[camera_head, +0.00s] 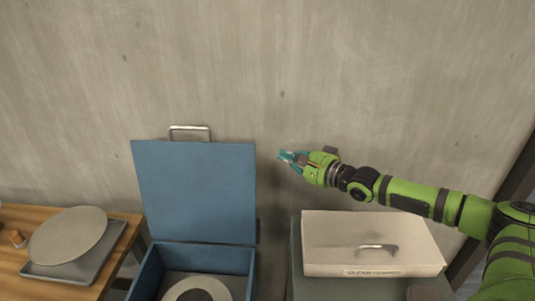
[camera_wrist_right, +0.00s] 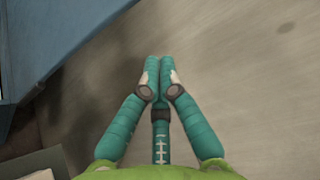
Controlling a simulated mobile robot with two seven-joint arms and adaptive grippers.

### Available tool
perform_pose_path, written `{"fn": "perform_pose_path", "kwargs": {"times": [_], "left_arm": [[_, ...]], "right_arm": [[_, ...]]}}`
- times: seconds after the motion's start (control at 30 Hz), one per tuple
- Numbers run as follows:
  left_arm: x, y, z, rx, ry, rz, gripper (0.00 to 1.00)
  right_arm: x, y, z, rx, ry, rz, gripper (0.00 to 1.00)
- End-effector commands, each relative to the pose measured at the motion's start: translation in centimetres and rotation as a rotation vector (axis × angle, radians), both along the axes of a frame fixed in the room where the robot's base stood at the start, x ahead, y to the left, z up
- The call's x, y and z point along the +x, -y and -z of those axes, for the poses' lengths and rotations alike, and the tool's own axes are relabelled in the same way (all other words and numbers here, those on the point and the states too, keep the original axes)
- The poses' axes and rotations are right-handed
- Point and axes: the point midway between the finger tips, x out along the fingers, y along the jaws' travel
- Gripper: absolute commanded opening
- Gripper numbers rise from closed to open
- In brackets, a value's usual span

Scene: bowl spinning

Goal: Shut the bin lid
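A blue bin (camera_head: 150,270) stands against the wall at the bottom of the head view, with its blue lid (camera_head: 197,195) raised upright. A metal handle (camera_head: 190,129) sits on the lid's top edge. A pale round piece with a dark centre (camera_head: 197,290) shows inside the bin. My right gripper (camera_head: 284,157) is to the right of the lid, near its upper part, apart from it. In the right wrist view its teal fingers (camera_wrist_right: 157,66) are together with nothing between them. Part of the blue lid (camera_wrist_right: 60,35) shows there at upper left. My left gripper is out of view.
A pale box lid with a metal handle (camera_head: 370,232) covers a grey bin right of the blue one, below my right arm. A wooden table (camera_head: 15,283) at left holds a grey tray (camera_head: 88,270) with a round plate (camera_head: 68,236). A concrete wall (camera_head: 330,70) is behind.

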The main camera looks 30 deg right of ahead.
Motion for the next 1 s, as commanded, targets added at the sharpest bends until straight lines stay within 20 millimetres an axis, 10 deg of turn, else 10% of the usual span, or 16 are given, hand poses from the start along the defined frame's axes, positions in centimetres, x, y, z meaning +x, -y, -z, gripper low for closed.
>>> {"fn": "perform_pose_path", "kwargs": {"times": [0.8, 1.0], "left_arm": [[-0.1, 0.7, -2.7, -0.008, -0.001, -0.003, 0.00], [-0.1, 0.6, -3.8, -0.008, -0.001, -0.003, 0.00]], "right_arm": [[8.2, -2.8, 0.6, -0.004, 0.003, -0.003, 0.00], [7.1, -3.3, 0.7, -0.001, -0.004, -0.005, 0.00]]}}
